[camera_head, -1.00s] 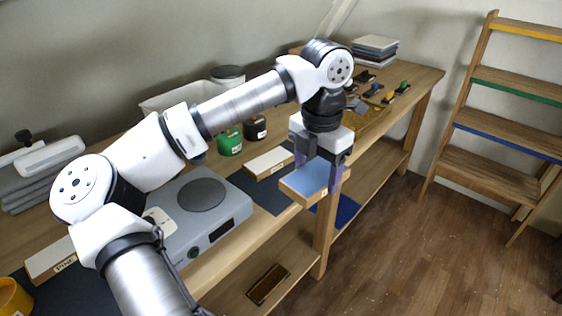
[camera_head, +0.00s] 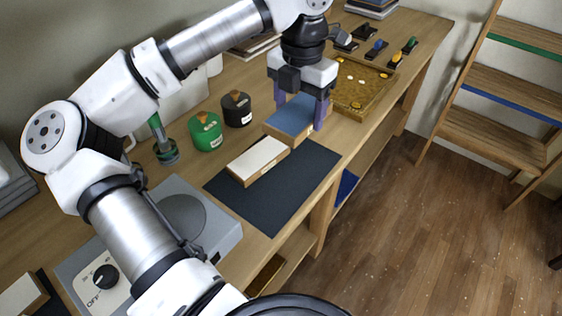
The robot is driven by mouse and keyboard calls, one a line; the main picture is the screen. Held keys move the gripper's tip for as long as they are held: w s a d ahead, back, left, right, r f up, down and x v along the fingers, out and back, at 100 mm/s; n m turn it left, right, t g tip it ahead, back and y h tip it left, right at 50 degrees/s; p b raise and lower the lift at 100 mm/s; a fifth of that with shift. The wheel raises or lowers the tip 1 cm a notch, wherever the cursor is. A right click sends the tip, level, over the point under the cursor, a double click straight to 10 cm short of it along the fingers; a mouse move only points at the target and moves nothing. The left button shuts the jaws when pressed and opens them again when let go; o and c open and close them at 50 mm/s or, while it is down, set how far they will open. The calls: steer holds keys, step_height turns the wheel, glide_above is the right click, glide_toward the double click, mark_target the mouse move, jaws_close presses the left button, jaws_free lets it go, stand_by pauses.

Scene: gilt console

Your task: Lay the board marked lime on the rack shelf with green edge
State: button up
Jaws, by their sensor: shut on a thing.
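My gripper (camera_head: 301,108) is shut on a board (camera_head: 288,122) with a blue top and pale wooden edges. It holds this board roughly level above the bench, by the far end of the dark mat; the gap below it is hard to judge. A small label shows on its edge but I cannot read it. The rack (camera_head: 480,68) stands at the right. Its shelf with green edge (camera_head: 525,46) is near the top of the view, above the shelf with blue edge (camera_head: 510,102). The green-edged shelf's visible part is bare.
A cream-topped board (camera_head: 258,158) lies on the dark mat (camera_head: 285,195). Green (camera_head: 205,132) and black (camera_head: 236,109) pots stand behind it. A yellow tray (camera_head: 362,88) is beyond my gripper. A grey scale-like device (camera_head: 190,215) is nearer. Open floor lies between bench and rack.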

steer(key=p, duration=0.3)
glide_above(295, 183)
step_height(295, 183, down, 14)
steer(key=shift+r, duration=0.15)
steer(key=shift+f+p, duration=0.45)
steer(key=shift+f, duration=2.15)
steer(key=shift+f, duration=0.2)
steer(key=o, duration=1.1)
step_height(295, 183, up, 12)
steer(key=b, duration=0.2)
steer(key=shift+r, duration=0.2)
